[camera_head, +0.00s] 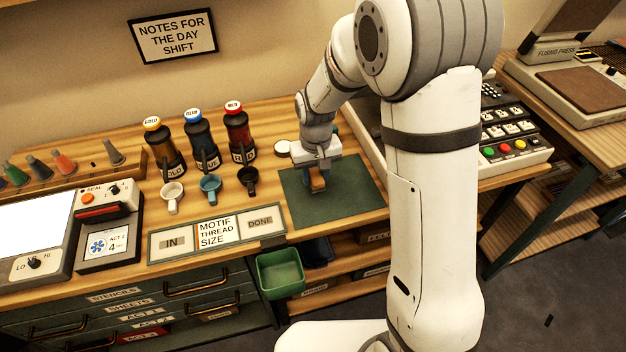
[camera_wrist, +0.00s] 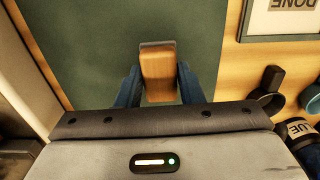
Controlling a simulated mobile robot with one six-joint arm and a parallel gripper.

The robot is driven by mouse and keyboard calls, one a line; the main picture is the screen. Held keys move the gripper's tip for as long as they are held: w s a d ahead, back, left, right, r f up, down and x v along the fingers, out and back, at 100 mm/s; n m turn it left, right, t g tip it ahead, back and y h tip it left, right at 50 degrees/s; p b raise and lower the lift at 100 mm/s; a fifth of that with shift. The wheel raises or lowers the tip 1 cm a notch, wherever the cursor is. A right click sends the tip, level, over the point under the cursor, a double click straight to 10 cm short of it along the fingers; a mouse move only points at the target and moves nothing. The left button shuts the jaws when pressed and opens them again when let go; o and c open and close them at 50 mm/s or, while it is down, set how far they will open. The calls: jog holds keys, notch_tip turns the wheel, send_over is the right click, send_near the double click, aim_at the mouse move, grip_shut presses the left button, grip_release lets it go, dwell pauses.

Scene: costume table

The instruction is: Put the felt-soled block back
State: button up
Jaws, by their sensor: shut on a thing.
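The wooden block (camera_wrist: 157,72) shows in the wrist view between the two blue fingers of my gripper (camera_wrist: 160,88), which is shut on it. A thin grey layer edges the block's far end. In the head view the block (camera_head: 318,184) is a small brown shape under my gripper (camera_head: 312,178), over the dark green mat (camera_head: 350,193). The mat also fills the middle of the wrist view (camera_wrist: 95,45). I cannot tell whether the block touches the mat. My wrist hides part of the block in the head view.
Left of the mat stand black (camera_head: 248,181), blue (camera_head: 210,188) and white (camera_head: 172,196) cups, with labelled bottles (camera_head: 200,140) behind. A tray marked IN and DONE (camera_head: 218,232) lies in front. A keypad machine (camera_head: 512,140) stands right. A green bin (camera_head: 281,273) hangs below the table edge.

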jog(key=shift+f, duration=1.2)
jog(key=shift+f, duration=0.2)
jog(key=o, duration=1)
jog(key=shift+r, duration=0.1)
